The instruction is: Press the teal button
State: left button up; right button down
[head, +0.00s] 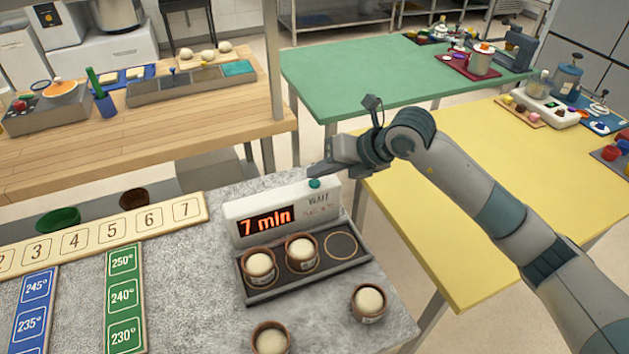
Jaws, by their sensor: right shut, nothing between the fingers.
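The teal button (315,184) is a small round cap on the top of a white timer box (238,212). The box front shows "7 min" in red digits, with "WAIT" printed to the right. My right gripper (316,171) is shut and empty, its fingertips just above the button. I cannot tell whether the fingertips touch it. The right arm comes in from the right over the yellow table. My left gripper is not in view.
A dark tray (352,262) in front of the timer holds two dough-filled pots (260,264) and one empty round spot. Two more pots (369,303) stand on the grey counter (200,290). A number strip (100,240) and temperature strips (125,300) lie left.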

aim_at(319, 185)
jog(key=shift+r, duration=0.1)
jog(key=shift+r+p, duration=1.4)
jog(key=shift+r, duration=1.55)
jog(key=shift+f, duration=0.1)
